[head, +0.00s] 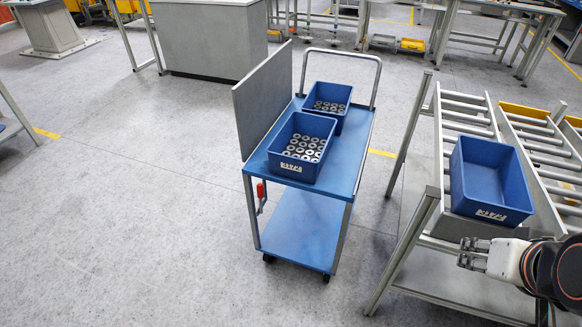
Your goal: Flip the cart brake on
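A blue two-shelf cart (352,147) with a grey push handle stands in the middle of the head view. A brake lever with a red grip (260,190) is on its left side, below the top shelf, near the front left leg; its red end points up. My gripper (464,254) is at the lower right, in front of the roller rack and far to the right of the cart and the lever. It seems to hold nothing. Its fingers are small and seen side-on, so I cannot tell how far apart they are.
Two blue bins (285,168) (321,89) with metal rings stand on the cart, beside an upright grey panel (262,98). A roller rack (418,229) with an empty blue bin (490,213) stands right of the cart. The floor (130,200) left of the cart is clear.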

